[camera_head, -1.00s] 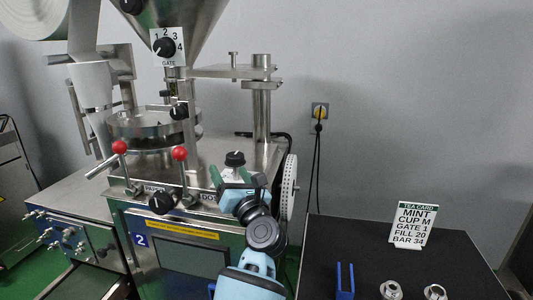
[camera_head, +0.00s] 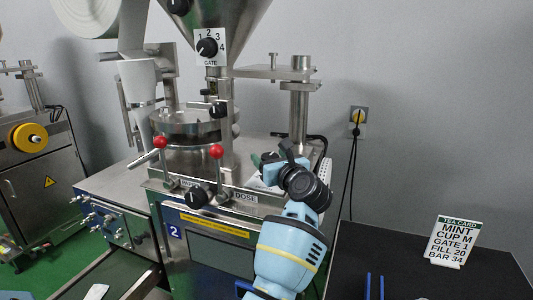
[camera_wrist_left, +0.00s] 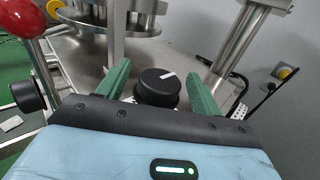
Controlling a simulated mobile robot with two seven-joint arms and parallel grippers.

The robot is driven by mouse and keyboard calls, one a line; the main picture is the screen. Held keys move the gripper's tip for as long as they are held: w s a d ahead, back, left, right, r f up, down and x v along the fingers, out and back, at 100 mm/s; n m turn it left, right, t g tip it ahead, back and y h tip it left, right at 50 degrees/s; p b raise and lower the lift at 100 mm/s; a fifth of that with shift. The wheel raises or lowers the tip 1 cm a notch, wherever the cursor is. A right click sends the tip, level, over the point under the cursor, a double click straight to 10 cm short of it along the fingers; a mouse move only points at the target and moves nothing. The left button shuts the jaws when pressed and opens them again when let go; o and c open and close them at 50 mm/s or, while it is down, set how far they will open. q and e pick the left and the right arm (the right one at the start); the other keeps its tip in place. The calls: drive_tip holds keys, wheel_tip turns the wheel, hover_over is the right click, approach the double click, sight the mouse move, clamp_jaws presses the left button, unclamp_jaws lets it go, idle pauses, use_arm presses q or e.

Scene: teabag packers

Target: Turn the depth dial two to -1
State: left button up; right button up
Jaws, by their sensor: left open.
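The dial (camera_wrist_left: 157,87) is a round black knob with a white pointer mark; I take it as depth dial two. In the left wrist view it stands between the two green fingers of my left gripper (camera_wrist_left: 161,88), and the mark points up and slightly right. The gripper is open, with a finger on each side of the knob; I cannot tell whether either touches it. In the head view my left gripper (camera_head: 268,159) is over the machine's top right corner and mostly hides the dial. The dial's scale numbers cannot be read. My right gripper is not in view.
Two red-balled levers (camera_head: 216,152) and a black front knob (camera_head: 196,196) are left of my gripper. A steel post (camera_head: 299,105) rises behind it. A black table (camera_head: 430,280) with a tea card (camera_head: 453,241) is at the right.

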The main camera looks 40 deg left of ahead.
use_arm(q)
drive_tip(key=shift+x, duration=1.3)
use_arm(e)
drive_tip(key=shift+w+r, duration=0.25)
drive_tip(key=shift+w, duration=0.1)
use_arm(q)
drive_tip(key=shift+c, duration=0.5)
